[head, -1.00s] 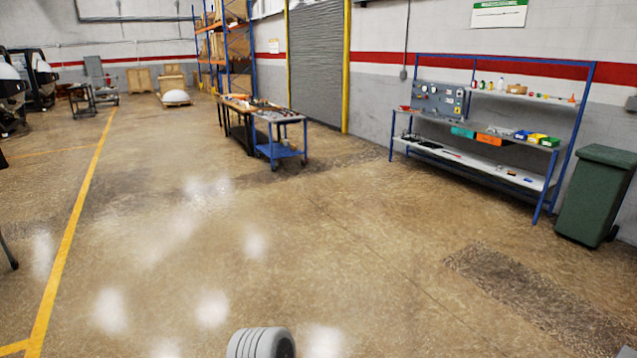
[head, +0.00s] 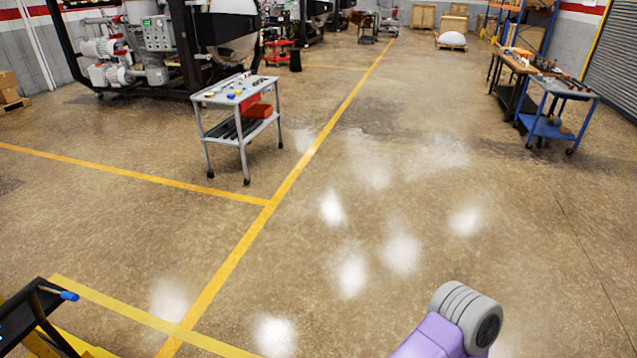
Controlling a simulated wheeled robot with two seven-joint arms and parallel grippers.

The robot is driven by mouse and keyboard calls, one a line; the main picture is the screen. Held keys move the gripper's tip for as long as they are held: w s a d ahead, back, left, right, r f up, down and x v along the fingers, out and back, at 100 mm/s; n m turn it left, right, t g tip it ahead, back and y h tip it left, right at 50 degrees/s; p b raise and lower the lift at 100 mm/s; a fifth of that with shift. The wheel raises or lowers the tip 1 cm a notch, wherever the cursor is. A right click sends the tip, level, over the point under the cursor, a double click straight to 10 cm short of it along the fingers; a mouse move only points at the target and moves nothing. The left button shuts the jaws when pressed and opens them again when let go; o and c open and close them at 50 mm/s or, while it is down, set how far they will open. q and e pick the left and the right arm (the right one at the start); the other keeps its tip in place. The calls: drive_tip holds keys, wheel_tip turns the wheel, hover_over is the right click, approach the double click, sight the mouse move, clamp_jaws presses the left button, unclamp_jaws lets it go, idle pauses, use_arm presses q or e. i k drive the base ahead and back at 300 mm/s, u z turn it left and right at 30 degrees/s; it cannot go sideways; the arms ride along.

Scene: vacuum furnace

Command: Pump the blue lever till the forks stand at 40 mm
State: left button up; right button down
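A blue-ended lever (head: 68,295) shows at the lower left of the head view, against a black part (head: 25,310) with yellow framework beside it. The picture's edge cuts this equipment off, so I cannot make out forks or any height reading. Neither of my grippers is in view. Only a purple and grey link of my own arm shows at the bottom, well to the right of the lever.
A grey trolley (head: 240,108) with small items and a red box stands ahead on the left. A blue trolley (head: 556,105) stands at the right. Furnace equipment (head: 140,45) is at the back left. Yellow lines (head: 240,250) mark the floor; the middle is clear.

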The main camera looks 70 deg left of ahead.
sight(70, 297)
drive_tip(key=u, duration=4.7)
drive_tip(key=i, duration=1)
